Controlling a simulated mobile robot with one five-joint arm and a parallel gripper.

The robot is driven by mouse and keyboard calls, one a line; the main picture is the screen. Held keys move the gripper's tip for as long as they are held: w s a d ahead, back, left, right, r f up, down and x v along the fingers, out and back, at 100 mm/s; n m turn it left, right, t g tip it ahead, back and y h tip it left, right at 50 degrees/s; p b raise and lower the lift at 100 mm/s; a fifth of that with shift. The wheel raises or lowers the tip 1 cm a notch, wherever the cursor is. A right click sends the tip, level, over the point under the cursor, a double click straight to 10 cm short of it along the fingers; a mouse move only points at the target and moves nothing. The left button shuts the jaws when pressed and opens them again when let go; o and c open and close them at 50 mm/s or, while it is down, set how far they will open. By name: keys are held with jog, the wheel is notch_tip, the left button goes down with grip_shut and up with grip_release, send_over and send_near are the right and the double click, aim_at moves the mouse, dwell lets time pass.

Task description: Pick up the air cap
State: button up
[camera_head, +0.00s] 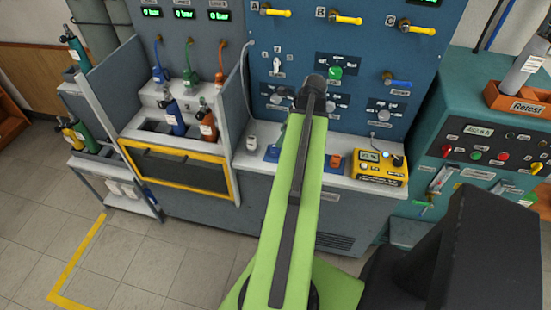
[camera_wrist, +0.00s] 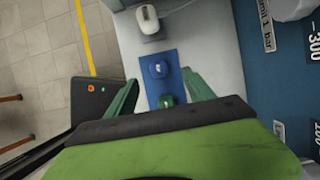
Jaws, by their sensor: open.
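A small blue cap (camera_wrist: 158,68) sits on a blue mat (camera_wrist: 173,56) on the bench in the wrist view. A small green cap-like piece (camera_wrist: 166,101) lies on the same mat, nearer my gripper. No readable label tells which is the air cap. My gripper (camera_wrist: 159,79) is open, its two green fingers spread to either side of the mat, with nothing held. The blue cap shows between the fingertips, apart from both. In the head view, my arm covers most of the gripper, and the blue mat (camera_head: 272,153) shows just left of the arm.
A white object (camera_wrist: 148,20) stands beyond the mat. The blue panel (camera_wrist: 275,75) rises close on the right in the wrist view. In the head view, a yellow device (camera_head: 380,168) and a small orange item (camera_head: 335,161) are right of my arm.

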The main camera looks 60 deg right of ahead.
aim_at(275, 148)
jog(key=b+x, duration=0.1)
jog(key=x, duration=0.2)
jog(key=shift+f+b, duration=0.2)
jog(key=shift+b, duration=0.15)
jog(key=shift+r, duration=0.1)
jog(key=b+x, duration=0.4)
jog(key=x, duration=0.1)
jog(key=shift+s+a+f+b, duration=0.1)
jog(key=shift+f+b, duration=0.1)
jog(key=shift+b, duration=0.2)
jog(key=shift+r, duration=0.15)
grip_shut()
